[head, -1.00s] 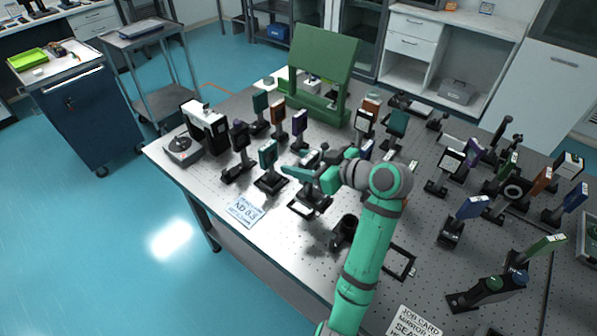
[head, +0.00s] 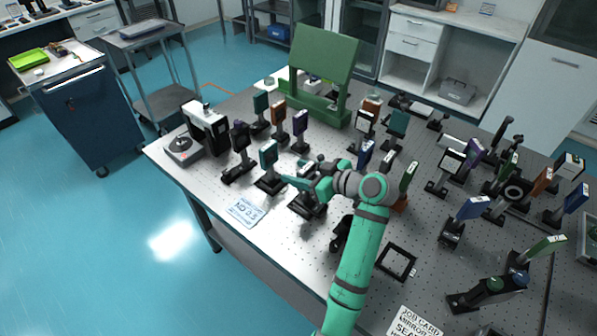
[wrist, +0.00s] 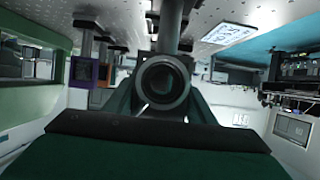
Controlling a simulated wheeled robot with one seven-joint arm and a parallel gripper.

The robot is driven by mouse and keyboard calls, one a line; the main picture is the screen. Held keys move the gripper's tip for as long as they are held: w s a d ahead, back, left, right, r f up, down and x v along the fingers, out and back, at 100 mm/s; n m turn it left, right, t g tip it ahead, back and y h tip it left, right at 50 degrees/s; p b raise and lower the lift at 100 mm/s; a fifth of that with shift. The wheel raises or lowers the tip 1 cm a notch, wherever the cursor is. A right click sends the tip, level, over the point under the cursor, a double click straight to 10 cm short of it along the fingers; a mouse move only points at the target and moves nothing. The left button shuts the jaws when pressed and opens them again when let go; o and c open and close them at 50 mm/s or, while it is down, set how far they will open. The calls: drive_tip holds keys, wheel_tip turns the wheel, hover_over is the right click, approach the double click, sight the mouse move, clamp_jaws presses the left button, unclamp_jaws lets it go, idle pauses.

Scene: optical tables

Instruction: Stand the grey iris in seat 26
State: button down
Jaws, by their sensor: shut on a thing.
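The grey iris shows in the wrist view as a dark round ring (wrist: 163,86) with its post running to the tabletop, which is at the top of that picture. My gripper (head: 308,184) is shut on it, with green finger parts on both sides of the ring. In the head view the iris's dark base (head: 307,207) is under my gripper, over or on a square seat outline near the table's front left edge. My gripper hides most of the ring there. I cannot tell if the base touches the table, and no seat number is readable.
A teal-plated mount (head: 268,166) stands close on the left, and a blue-white label card (head: 246,208) lies in front. An empty black square frame (head: 397,261) lies to the right. Several mounts crowd behind and to the right. A green panel stand (head: 322,65) is at the back.

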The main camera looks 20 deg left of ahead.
drive_tip(key=c, duration=0.8)
unclamp_jaws()
drive_tip(key=shift+f, duration=0.1)
drive_tip(key=shift+d, duration=0.1)
drive_tip(key=v, duration=1.2)
